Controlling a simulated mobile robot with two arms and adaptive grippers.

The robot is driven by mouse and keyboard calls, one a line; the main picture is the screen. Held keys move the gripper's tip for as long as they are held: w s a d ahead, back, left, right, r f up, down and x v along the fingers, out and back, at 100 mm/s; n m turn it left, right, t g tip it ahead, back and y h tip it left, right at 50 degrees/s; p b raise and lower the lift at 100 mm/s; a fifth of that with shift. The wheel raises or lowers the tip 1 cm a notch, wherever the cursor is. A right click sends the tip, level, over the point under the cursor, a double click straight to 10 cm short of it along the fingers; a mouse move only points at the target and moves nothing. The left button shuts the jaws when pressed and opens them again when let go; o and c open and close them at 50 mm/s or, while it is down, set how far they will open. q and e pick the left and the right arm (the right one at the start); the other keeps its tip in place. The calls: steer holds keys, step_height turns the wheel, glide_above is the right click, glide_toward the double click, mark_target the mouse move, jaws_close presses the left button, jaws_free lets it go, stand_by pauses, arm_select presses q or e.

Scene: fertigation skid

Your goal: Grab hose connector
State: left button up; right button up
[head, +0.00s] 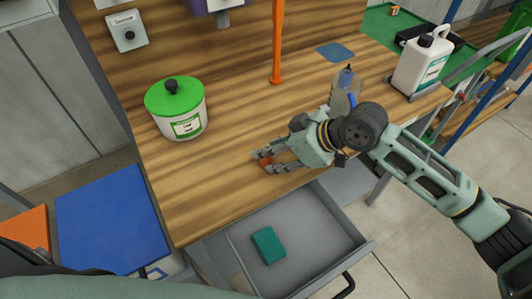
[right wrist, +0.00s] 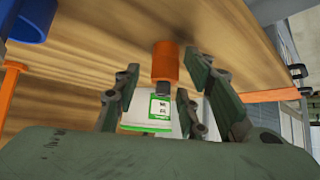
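The hose connector (head: 265,160) is a small orange piece lying on the wooden bench near its front edge. In the right wrist view it shows as an orange cylinder (right wrist: 166,62) with a dark grey end. My right gripper (head: 263,162) is low over the bench, with its fingers around the connector. In the right wrist view the fingers (right wrist: 168,88) stand apart on both sides of the connector, with gaps showing. My left gripper is not in view.
A white tub with a green lid (head: 178,110) stands left on the bench. A clear bottle (head: 345,92) is behind my right wrist. A white jug (head: 421,64) stands further right. An open grey drawer (head: 330,222) holding a green block (head: 268,245) juts out below. An orange post (head: 278,40) rises behind.

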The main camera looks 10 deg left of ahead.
steer(key=shift+a+f, duration=0.15)
steer(key=c, duration=0.8)
